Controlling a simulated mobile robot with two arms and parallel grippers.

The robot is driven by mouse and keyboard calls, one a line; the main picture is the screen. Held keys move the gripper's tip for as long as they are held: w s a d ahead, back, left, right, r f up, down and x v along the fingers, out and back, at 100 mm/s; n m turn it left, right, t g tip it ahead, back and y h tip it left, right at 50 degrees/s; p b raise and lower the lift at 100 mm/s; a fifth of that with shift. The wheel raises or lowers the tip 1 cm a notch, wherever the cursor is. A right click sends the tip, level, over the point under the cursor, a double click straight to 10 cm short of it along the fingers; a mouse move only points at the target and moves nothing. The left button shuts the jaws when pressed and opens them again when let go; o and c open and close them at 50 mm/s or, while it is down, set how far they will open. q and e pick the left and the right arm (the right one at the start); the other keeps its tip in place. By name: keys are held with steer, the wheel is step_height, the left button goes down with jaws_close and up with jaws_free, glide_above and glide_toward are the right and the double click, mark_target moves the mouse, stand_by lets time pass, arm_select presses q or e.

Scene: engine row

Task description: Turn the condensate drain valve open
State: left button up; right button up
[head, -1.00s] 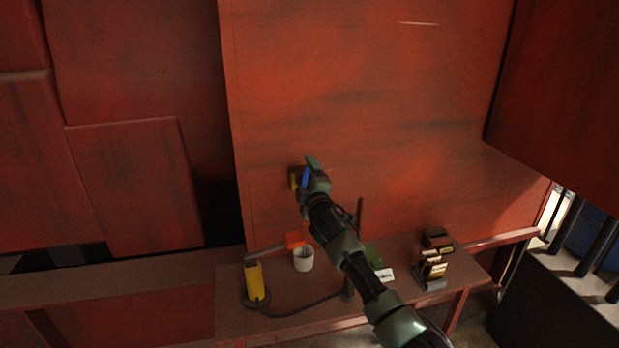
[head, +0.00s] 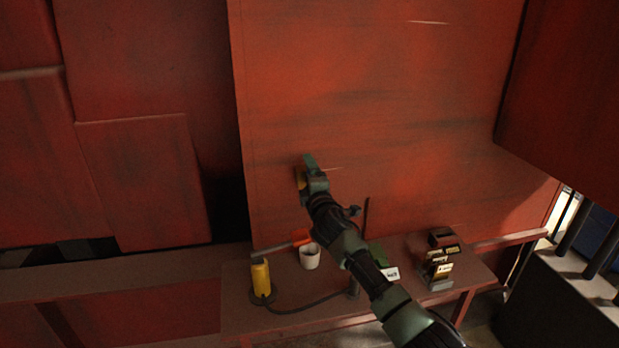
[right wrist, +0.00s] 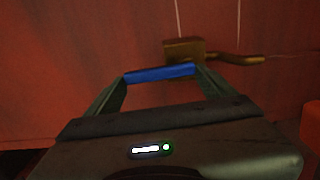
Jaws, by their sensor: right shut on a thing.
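The condensate drain valve shows as a brass body (right wrist: 185,48) on the red panel in the right wrist view, with a brass pipe running off to the right. Its blue handle (right wrist: 147,75) spans between my right gripper's fingers, and the jaws are shut on it. In the head view the valve's brass body (head: 300,178) peeks out left of my right gripper (head: 311,170), which hides the handle there. The exact handle angle is hard to tell. My left gripper is not in view.
Below the valve is a brown bench (head: 235,310). A tall red panel (head: 380,100) rises behind.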

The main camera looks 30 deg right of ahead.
steer(key=o, duration=1.9)
steer(key=shift+o, duration=0.2)
steer(key=b+v, duration=0.1)
steer(key=v, duration=0.6)
steer(key=shift+s, duration=0.35)
steer(key=shift+a+f, duration=0.1)
